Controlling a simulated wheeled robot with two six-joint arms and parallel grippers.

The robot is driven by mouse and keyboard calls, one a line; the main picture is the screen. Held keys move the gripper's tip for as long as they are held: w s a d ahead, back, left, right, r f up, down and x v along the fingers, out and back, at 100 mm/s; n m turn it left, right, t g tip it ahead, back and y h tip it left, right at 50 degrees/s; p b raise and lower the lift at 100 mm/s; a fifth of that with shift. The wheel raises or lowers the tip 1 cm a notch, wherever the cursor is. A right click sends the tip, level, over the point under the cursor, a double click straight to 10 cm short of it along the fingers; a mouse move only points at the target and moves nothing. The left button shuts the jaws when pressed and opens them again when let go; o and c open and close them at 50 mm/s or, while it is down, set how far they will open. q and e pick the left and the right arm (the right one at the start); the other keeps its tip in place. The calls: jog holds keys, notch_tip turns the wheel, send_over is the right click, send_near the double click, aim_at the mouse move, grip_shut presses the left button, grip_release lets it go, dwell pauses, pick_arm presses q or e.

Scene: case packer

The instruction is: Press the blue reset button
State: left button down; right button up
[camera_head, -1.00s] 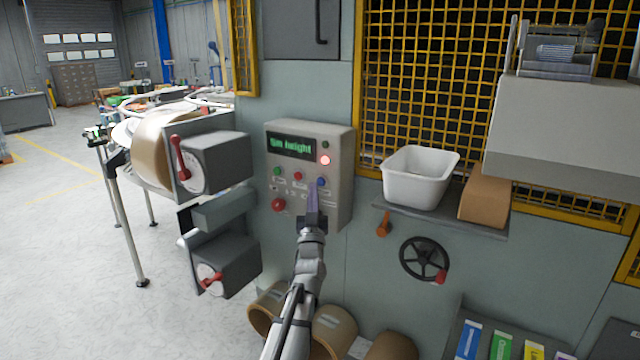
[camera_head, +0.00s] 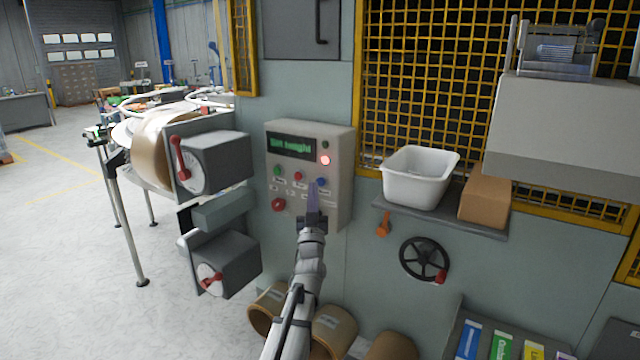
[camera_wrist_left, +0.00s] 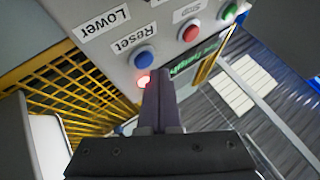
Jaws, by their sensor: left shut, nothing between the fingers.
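The blue reset button (camera_head: 321,182) is on the grey control panel (camera_head: 340,150), at the right end of its button row. In the left wrist view the blue button (camera_wrist_left: 143,58) sits beside a "Reset" label (camera_wrist_left: 133,38). My left gripper (camera_head: 314,188) is shut and empty, its fingers pointing at the panel just below and left of the blue button. In the left wrist view the fingertips (camera_wrist_left: 160,76) show close to the button; whether they touch it I cannot tell. My right gripper is not in view.
The panel also has a green button (camera_head: 277,171), a red button (camera_head: 298,176), a larger red button (camera_head: 278,204), a lit red lamp (camera_head: 325,160) and a green text display (camera_head: 291,145). A white bin (camera_head: 418,178) stands on a shelf to the right.

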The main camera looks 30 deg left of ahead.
pick_arm(q)
jog(key=shift+w, duration=0.1)
dwell(0.4)
jog(key=shift+w, duration=0.35)
jog(key=shift+w, duration=0.45)
dwell(0.6)
jog(key=shift+s, duration=0.9)
jog(key=s, duration=0.5)
jog(key=shift+a, duration=0.2)
dwell(0.3)
dwell(0.6)
